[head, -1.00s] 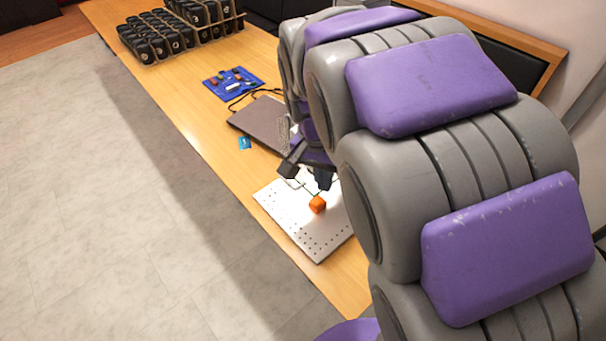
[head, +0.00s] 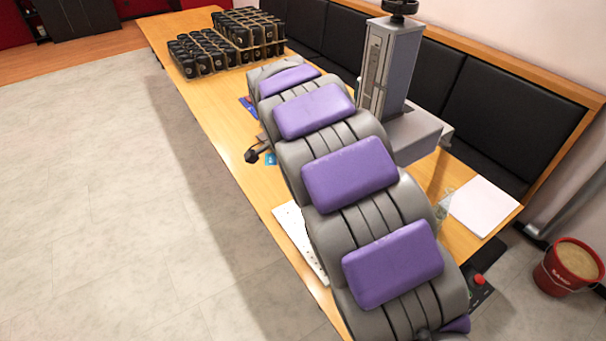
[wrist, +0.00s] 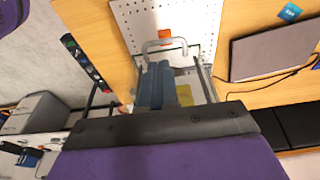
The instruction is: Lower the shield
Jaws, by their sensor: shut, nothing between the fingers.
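In the wrist view, my gripper (wrist: 155,85) points away from the camera with its two blue-grey fingers together and nothing between them. A grey U-shaped handle (wrist: 165,43) shows just beyond the fingertips. It appears to belong to a see-through shield (wrist: 207,85) with thin dark side edges, partly hidden behind my fingers. I cannot tell whether the fingers touch the shield or handle. In the head view, the laser marker (head: 390,65) stands as a grey column behind my arm. My arm hides the shield and fingers there.
In the wrist view, a white perforated plate (wrist: 200,15) holds an orange block (wrist: 165,34). In the head view, crates of black bottles (head: 205,65) stand at the table's far end. The floor at left is clear.

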